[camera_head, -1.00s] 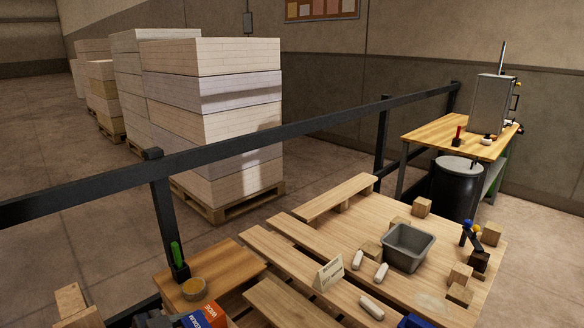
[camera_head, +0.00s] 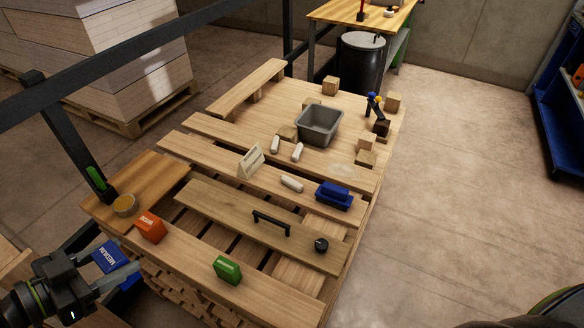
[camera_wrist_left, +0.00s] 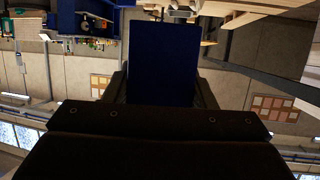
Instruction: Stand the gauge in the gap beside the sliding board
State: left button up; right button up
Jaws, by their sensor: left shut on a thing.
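My left gripper (camera_head: 118,275) is shut on the blue gauge (camera_head: 108,257), lettered MEDIUM, off the left front corner of the slatted deck. The blue gauge fills the middle of the left wrist view (camera_wrist_left: 164,62), between the two dark fingers. An orange gauge (camera_head: 150,226), lettered WIDE, and a green gauge (camera_head: 227,269) stand on the front plank. The sliding board (camera_head: 225,207) has a black handle (camera_head: 271,222) and a black knob (camera_head: 321,245). Dark gaps run along its near and far sides. My right gripper is out of view.
Behind the board are a small sign (camera_head: 250,161), white rolls (camera_head: 292,184), a blue block (camera_head: 334,196) and a grey bin (camera_head: 320,125). A black rail (camera_head: 130,55) passes behind at the left.

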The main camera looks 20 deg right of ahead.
aim_at(297, 277)
jog(key=k+l, duration=0.1)
jog(key=l, duration=0.3)
jog(key=k+l+z, duration=0.15)
jog(key=l, duration=0.7)
jog(key=i+l+z, duration=0.15)
jog(key=i+l, duration=0.15)
jog(key=i, duration=0.2)
jog(key=i+l+z, duration=0.15)
jog(key=i, duration=0.3)
jog(key=l, duration=0.1)
